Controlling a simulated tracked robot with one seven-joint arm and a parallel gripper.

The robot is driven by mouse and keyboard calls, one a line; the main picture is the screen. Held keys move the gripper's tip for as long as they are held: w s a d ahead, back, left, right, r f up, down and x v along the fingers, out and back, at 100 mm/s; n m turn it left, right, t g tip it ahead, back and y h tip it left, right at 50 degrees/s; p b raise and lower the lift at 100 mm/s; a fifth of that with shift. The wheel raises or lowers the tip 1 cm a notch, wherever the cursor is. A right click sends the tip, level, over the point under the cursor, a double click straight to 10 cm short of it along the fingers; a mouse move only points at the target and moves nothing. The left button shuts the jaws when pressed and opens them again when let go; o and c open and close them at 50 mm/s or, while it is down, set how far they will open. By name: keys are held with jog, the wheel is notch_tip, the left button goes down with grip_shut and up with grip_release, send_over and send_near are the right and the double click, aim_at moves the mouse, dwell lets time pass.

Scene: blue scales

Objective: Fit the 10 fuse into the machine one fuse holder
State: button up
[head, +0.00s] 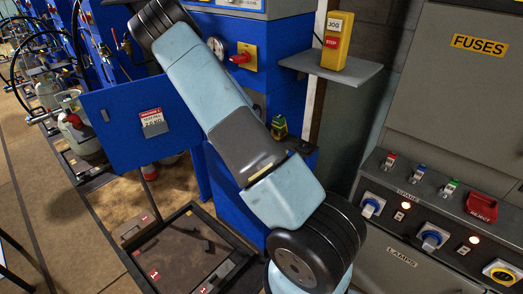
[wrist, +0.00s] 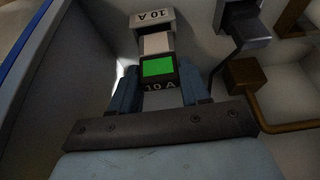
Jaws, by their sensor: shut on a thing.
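In the wrist view my gripper (wrist: 160,88) is shut on the 10 fuse (wrist: 158,67), a block with a bright green face and a dark end marked "10 A". A pale part reaches from the fuse toward a grey block (wrist: 152,18) marked "10 A" upside down, in line with it. This block looks like the fuse holder; I cannot tell whether fuse and block touch or how far the fuse is in. In the head view my arm reaches to the upper left, to the blue machine; my gripper and the held fuse do not show there.
In the wrist view a grey wall stands at left, and a dark block (wrist: 243,20) with a cable and a brown box (wrist: 245,76) with a pipe at right. In the head view spare fuses (head: 420,172) stand on the grey cabinet; a blue door (head: 125,125) hangs open.

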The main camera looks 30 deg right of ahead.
jog(key=shift+f, duration=1.4)
jog(key=shift+c, duration=0.5)
jog(key=o, duration=1.2)
jog(key=shift+c, duration=0.2)
jog(key=shift+a, duration=0.1)
jog(key=v, duration=0.7)
jog(key=shift+r, duration=0.3)
